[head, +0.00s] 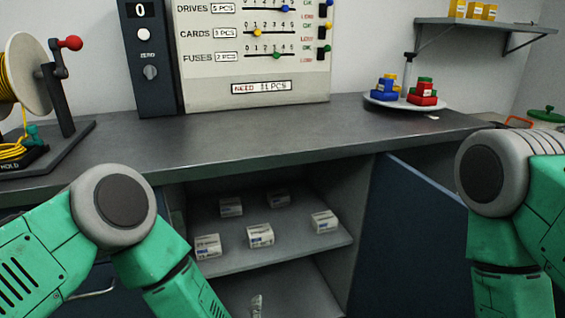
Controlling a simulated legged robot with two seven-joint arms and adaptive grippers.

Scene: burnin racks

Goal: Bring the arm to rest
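My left arm comes in from the lower left, its forearm running down past the bottom edge in front of the open cabinet. My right arm comes in from the right and also runs down out of the picture. Neither gripper can be made out, so I cannot see what either holds. A small pale grey thing (256,306) shows at the bottom edge in front of the lower shelf; I cannot tell what it is.
Several small white boxes (260,236) stand on the cabinet shelf (285,253). A blue door (410,240) is at right. The grey counter (270,136) holds a cable reel (27,72), a count board (255,60) and a round tray (385,103) with coloured pieces. Its middle is clear.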

